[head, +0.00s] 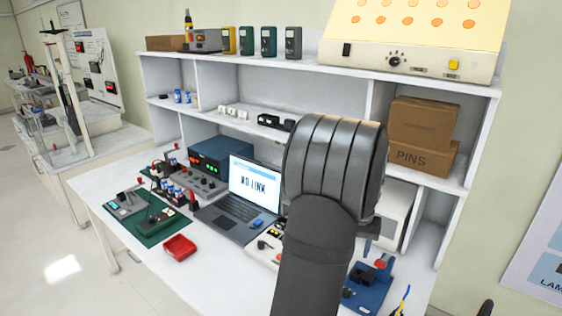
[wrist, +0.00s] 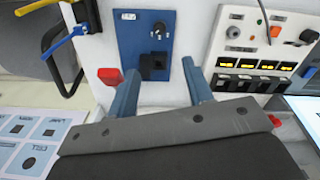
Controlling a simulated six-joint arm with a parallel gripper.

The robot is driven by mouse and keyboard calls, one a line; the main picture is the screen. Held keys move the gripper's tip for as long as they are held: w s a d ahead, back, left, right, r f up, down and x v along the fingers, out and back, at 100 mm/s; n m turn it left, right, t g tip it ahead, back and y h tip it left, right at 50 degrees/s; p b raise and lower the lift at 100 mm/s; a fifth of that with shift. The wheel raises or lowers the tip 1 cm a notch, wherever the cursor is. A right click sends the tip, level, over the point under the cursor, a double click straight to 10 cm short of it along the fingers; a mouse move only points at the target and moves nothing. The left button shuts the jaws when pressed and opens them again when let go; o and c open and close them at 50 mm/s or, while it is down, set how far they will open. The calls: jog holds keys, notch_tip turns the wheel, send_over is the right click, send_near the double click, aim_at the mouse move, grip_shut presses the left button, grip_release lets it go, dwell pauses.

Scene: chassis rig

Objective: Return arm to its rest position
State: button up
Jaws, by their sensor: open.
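My dark arm (head: 322,220) rises in the front right of the head view and hides part of the bench behind it. In the wrist view my gripper (wrist: 160,88) shows two blue fingers spread apart with nothing between them. The fingers point towards a blue panel (wrist: 146,45) with a black socket block and a small knob. The gap between fingertips and panel is hard to judge.
The white bench (head: 165,275) holds an open laptop (head: 250,195), a red tray (head: 179,247) and a green mat (head: 160,222). Shelves with cardboard boxes (head: 420,125) stand behind.

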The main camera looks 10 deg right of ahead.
notch_tip(320, 180, down, 17)
jog(key=shift+d+f, duration=0.1)
jog(key=shift+f, duration=0.05)
dwell(0.4)
jog(key=shift+s+f, duration=0.1)
jog(key=shift+n, duration=0.4)
jog(key=n, duration=0.3)
jog(key=shift+n, duration=0.4)
jog(key=n, duration=0.4)
jog(key=shift+n, duration=0.3)
notch_tip(320, 180, up, 7)
jog(key=shift+r, duration=0.15)
dwell(1.5)
